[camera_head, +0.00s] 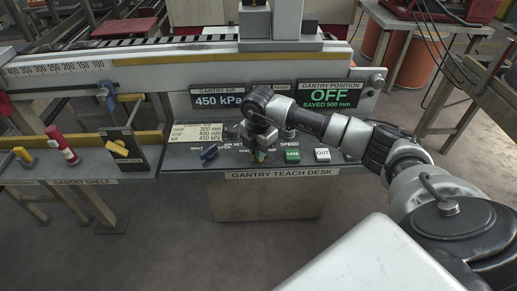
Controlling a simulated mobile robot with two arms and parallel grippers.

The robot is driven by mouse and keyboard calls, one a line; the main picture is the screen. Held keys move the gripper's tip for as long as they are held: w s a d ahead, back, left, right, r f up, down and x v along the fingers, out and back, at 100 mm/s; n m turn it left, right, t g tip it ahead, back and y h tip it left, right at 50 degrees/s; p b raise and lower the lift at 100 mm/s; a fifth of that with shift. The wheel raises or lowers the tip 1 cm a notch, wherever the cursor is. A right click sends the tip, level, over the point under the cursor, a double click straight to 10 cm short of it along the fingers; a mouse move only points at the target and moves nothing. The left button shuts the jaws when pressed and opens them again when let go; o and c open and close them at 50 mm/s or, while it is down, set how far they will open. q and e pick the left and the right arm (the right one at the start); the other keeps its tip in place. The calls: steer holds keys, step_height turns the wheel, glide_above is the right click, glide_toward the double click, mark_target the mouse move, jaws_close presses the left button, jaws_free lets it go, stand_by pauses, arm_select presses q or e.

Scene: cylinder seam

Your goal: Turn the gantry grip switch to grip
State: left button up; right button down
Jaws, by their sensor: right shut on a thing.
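The gantry teach desk (345,157) stands ahead, with a row of controls on its dark sloping top. My right gripper (257,157) reaches down onto this panel, left of the green SAVE button (292,155). It is shut on a small control there, mostly hidden by the fingers; bits of green and yellow show at the fingertips. A blue lever or switch (209,152) stands on the panel left of my gripper, beside partly covered lettering. I cannot tell which control is the grip switch or how it is set. My left gripper is not in view.
A white OUT button (322,154) is right of SAVE. Displays behind read 450 kPa (218,99) and OFF, SAVED 500 mm (330,94). A note card (197,133) stands on the desk. At left, the gantry shelf (85,168) holds a red cylinder (62,145) and yellow items.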

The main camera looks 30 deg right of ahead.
stand_by(0.5)
steer(key=c, duration=1.2)
jaws_free()
steer(key=shift+r, duration=0.1)
step_height(320, 180, up, 11)
steer(key=b, duration=0.1)
steer(key=shift+f, duration=0.2)
